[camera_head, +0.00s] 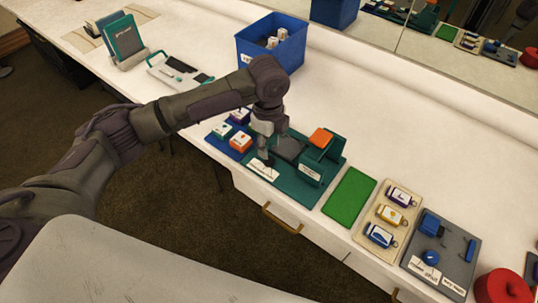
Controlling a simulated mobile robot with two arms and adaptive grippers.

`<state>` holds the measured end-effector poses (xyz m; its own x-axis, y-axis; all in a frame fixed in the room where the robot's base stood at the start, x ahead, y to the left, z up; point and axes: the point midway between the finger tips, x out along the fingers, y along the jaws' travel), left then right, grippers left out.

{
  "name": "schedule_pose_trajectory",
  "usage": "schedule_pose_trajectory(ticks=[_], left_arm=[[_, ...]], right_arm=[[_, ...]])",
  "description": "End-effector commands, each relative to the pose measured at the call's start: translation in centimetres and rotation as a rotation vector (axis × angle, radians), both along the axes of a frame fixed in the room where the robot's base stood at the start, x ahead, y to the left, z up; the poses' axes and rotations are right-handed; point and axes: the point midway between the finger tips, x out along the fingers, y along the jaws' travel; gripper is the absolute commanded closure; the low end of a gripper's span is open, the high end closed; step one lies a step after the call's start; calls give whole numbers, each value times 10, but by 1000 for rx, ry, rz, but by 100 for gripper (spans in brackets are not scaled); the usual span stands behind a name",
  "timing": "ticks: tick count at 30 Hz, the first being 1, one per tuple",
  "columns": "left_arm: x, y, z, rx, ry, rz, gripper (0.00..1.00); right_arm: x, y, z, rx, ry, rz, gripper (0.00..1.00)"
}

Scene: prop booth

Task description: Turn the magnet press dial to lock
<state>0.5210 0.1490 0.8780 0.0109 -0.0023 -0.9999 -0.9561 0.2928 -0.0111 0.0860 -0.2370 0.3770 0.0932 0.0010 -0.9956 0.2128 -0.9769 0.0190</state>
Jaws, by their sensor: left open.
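A teal press (325,172) stands on the white counter, with an orange block (321,138) on top and a dark grey plate beside it. White labels lie on its front and left; their text is too small to read. My left gripper (265,158) points down over the press's left part, just behind the front-left label (262,171). It is open. The gripper covers this area, so I cannot make out a dial there or whether the fingers touch one. My right gripper is out of view.
A blue tray (229,147) with small labelled pieces sits close left of the gripper. A blue bin (255,56) stands behind. Right are a green mat (350,196), a beige tray (367,234) and a grey board (455,268) with a blue knob (431,257).

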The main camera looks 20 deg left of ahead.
Motion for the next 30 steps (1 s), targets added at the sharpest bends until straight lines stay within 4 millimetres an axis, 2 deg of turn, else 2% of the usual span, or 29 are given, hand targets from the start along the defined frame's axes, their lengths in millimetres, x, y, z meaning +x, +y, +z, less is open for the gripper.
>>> schedule_pose_trajectory(ticks=[3, 9, 21, 23, 28, 29, 30], left_arm=[[-1, 0, -24, 1, 4, 1, 59], [0, 0, -49, 0, 1, 1, 59], [1, -1, -57, -1, -2, 0, 59], [1, -1, -56, 0, -1, 0, 67], [1, -1, -56, 0, -1, 0, 96], [1, -1, -56, 0, -1, 0, 100], [1, -1, -56, 0, -1, 0, 100]], right_arm=[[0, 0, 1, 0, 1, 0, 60], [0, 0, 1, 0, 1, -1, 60], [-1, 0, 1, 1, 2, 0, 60], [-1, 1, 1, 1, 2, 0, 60], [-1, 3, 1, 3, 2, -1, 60], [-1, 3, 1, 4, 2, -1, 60], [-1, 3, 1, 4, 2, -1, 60]])
